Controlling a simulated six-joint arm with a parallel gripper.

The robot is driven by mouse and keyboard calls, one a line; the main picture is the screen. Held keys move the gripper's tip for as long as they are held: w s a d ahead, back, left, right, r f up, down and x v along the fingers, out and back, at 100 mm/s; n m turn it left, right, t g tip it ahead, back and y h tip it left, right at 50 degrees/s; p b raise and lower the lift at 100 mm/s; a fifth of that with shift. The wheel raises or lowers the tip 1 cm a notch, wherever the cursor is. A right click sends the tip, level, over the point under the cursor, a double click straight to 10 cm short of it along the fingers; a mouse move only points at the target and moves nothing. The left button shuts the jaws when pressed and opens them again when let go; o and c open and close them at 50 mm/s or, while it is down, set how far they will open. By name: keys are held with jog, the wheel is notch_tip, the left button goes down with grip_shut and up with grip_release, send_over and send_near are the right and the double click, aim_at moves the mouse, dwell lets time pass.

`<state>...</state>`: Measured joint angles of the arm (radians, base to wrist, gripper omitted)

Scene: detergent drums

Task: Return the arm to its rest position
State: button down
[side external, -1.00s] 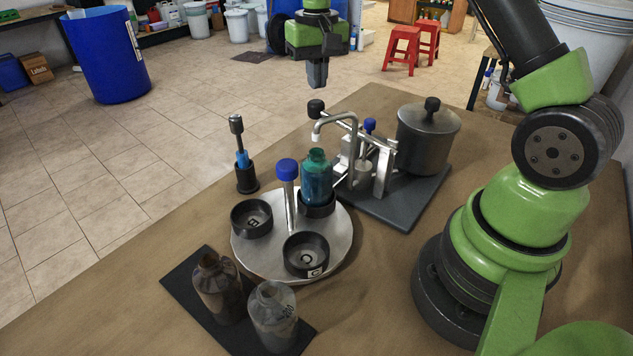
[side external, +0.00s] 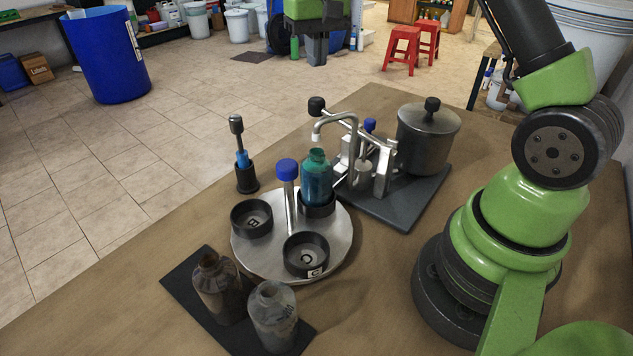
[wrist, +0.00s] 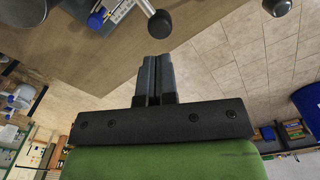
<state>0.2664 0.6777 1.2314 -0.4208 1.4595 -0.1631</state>
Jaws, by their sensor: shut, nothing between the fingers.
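My gripper (side external: 318,48) is high at the top of the side view, beyond the table's far edge and clear of everything on the table. Its fingers are together and empty, as the wrist view (wrist: 158,80) also shows. A round metal turntable (side external: 272,255) with cups marked B and C stands on the table. A teal bottle (side external: 317,178) sits upright in its rear cup, near the curved spout. Two greyish, open-necked bottles, one brown-grey (side external: 217,288) and one paler (side external: 273,318), stand on a dark mat at the front.
A dispensing stand with a lidded metal pot (side external: 427,135) occupies a dark plate (side external: 400,208) right of the turntable. A black-handled tool stands in a holder (side external: 247,178) on the left. A blue drum (side external: 107,55) and red stools (side external: 402,48) are on the floor beyond.

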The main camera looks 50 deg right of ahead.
jog(key=s+a+r+n+t+y, duration=0.1)
jog(key=s+a+r+t, duration=0.1)
jog(key=s+a+r, duration=0.4)
jog(key=s+a+r+n+t, duration=0.1)
jog(key=s+a+r+t, duration=0.3)
jog(key=s, duration=0.5)
jog(key=s+a+f+t+y, duration=0.1)
jog(key=s+a, duration=0.1)
jog(key=s, duration=0.5)
jog(key=shift+s+a+f, duration=0.15)
jog(key=shift+a+f, duration=0.05)
jog(key=shift+a, duration=0.2)
dwell(0.3)
